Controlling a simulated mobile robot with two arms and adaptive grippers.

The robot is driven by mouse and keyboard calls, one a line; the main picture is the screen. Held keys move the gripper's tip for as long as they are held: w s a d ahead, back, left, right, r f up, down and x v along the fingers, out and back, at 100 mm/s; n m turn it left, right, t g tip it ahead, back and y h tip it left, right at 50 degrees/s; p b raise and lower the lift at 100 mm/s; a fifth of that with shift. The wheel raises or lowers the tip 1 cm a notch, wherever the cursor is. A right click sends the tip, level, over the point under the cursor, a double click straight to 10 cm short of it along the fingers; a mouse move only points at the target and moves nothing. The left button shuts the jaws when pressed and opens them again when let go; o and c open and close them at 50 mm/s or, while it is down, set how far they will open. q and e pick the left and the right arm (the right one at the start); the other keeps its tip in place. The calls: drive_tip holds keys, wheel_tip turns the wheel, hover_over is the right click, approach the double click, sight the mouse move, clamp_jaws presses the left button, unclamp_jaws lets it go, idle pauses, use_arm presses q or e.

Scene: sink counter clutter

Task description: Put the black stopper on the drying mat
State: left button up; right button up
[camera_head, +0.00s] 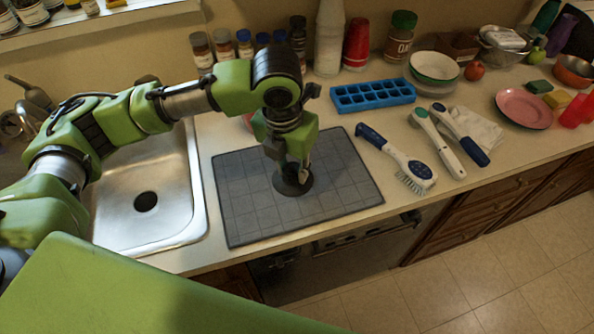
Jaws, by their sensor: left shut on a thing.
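The black stopper (291,185) is a dark round disc, seen over the middle of the grey drying mat (240,215). My left gripper (302,174) points down and is shut on the stopper from above. The stopper looks level and close to the mat; I cannot tell whether it touches it. The gripper hides part of the stopper's top. My right gripper is not in view.
The steel sink (135,235) lies left of the mat. A blue ice cube tray (372,95) is behind it at the right. Several brushes, one blue and white (400,160), lie right of the mat. Bottles and a red cup stack (356,44) line the wall. The mat's front is clear.

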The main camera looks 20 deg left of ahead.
sight(296, 168)
use_arm(q)
drive_tip(key=shift+w+d+f, duration=0.1)
drive_tip(key=shift+w+f, duration=1)
drive_tip(key=shift+f, duration=0.15)
drive_tip(key=f, duration=0.1)
drive_tip(key=f+p, duration=0.2)
drive_tip(key=shift+w, duration=0.25)
drive_tip(key=shift+f, duration=0.35)
drive_tip(key=shift+f, duration=0.1)
drive_tip(key=o, duration=1.1)
drive_tip(key=r, duration=0.4)
drive_tip(key=s+r+b, duration=0.1)
drive_tip(key=r, duration=0.3)
drive_tip(key=r+b, duration=0.1)
drive_tip(key=r, duration=0.3)
drive_tip(key=shift+s+r, duration=0.1)
drive_tip(key=shift+s, duration=0.3)
